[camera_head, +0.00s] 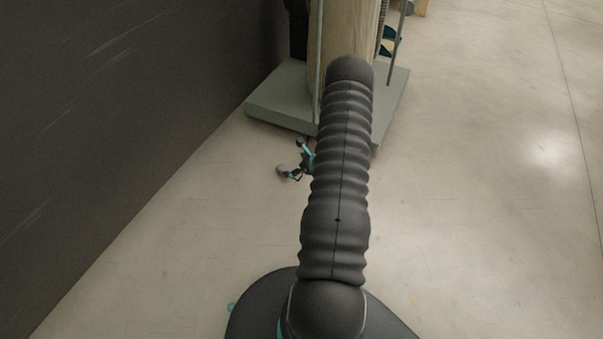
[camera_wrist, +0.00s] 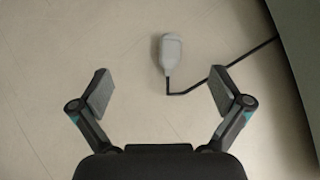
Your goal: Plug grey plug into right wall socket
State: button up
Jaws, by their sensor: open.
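The grey plug (camera_wrist: 171,54) lies on the floor in the wrist view, with a black cord (camera_wrist: 215,78) running from it off to the upper right. My gripper (camera_wrist: 160,90) is open and empty, with its two fingers spread to either side below the plug in the picture. The plug sits between the lines of the fingers, beyond their tips, and is not touched. The plug is hidden there. No wall socket shows in either view.
A grey-green platform (camera_head: 278,98) with a wooden post (camera_head: 345,30) stands at the back in the head view. A dark wall (camera_head: 120,110) runs along the left. The floor (camera_head: 470,200) to the right is clear. A grey-green surface (camera_wrist: 300,50) edges the wrist view's right.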

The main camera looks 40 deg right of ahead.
jog(key=shift+m+h, duration=0.4)
jog(key=shift+m, duration=0.4)
jog(key=f, duration=0.1)
jog(key=s+d+f, duration=0.1)
jog(key=f, duration=0.2)
jog(key=shift+s+d, duration=0.3)
jog(key=shift+s, duration=0.05)
jog(key=b+x, duration=0.5)
jog(key=x, duration=0.4)
jog(key=shift+w+a+f, duration=0.1)
jog(key=shift+w+f, duration=0.1)
jog(key=shift+f, duration=0.15)
jog(key=shift+w, duration=0.3)
jog(key=shift+w+f, duration=0.45)
jog(key=shift+w, duration=0.1)
grip_shut()
jog(key=shift+a, duration=0.1)
jog(key=shift+p, duration=0.3)
